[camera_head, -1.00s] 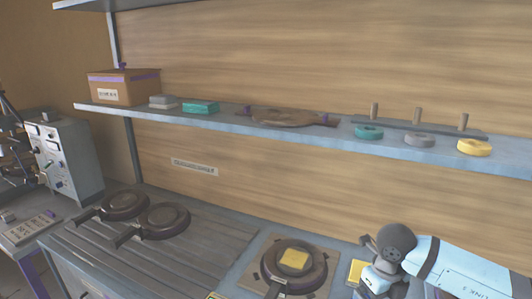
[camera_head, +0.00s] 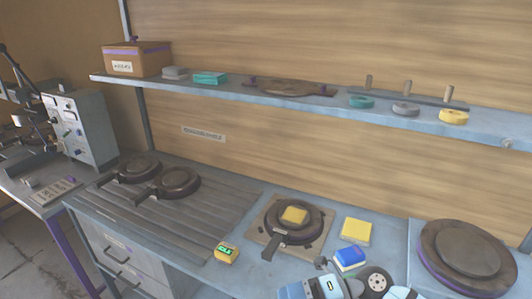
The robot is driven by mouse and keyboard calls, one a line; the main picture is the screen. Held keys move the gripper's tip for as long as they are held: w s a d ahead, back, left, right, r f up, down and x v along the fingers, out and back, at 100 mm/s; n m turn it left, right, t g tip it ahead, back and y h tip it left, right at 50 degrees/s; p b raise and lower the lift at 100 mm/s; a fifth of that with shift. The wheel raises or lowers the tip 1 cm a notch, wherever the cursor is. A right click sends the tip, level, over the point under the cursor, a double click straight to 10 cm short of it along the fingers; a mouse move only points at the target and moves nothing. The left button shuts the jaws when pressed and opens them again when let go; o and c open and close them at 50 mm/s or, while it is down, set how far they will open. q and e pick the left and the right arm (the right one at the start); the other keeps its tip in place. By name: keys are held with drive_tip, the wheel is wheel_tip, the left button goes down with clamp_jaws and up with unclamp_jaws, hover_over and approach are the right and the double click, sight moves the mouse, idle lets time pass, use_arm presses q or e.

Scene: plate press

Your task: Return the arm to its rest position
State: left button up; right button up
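My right arm (camera_head: 340,287) shows as light blue and dark parts at the bottom edge, low in front of the counter. Its gripper is mostly cut off or hidden by the arm's own links, so I cannot see whether its fingers are open or shut. No held thing can be made out. My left arm and gripper are not in view.
A large dark round plate (camera_head: 440,243) is at the right. Two pans (camera_head: 175,182) rest on the ribbed surface. A shelf (camera_head: 300,101) runs above.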

drive_tip(key=w+d+f+m+t+h+p, duration=0.1)
drive_tip(key=d+m+t+h+p, duration=0.15)
drive_tip(key=m+t, duration=0.8)
drive_tip(key=d+f+m+t+h+p, duration=0.15)
drive_tip(key=d+m+t, duration=0.25)
drive_tip(key=m+t, duration=0.7)
drive_tip(key=s+d+f+m+g+h, duration=0.4)
drive_tip(key=s+f+m, duration=0.2)
drive_tip(key=f, duration=0.1)
drive_tip(key=s+d+f+m+g+h+p, duration=0.1)
drive_tip(key=s+d+f+m+g+h, duration=0.2)
drive_tip(key=s+f+m+g+h, duration=0.1)
wheel_tip(320, 180, down, 3)
drive_tip(key=s+m, duration=0.1)
drive_tip(key=m, duration=0.2)
drive_tip(key=shift+s+d+r, duration=0.15)
drive_tip(key=shift+s+d, duration=0.2)
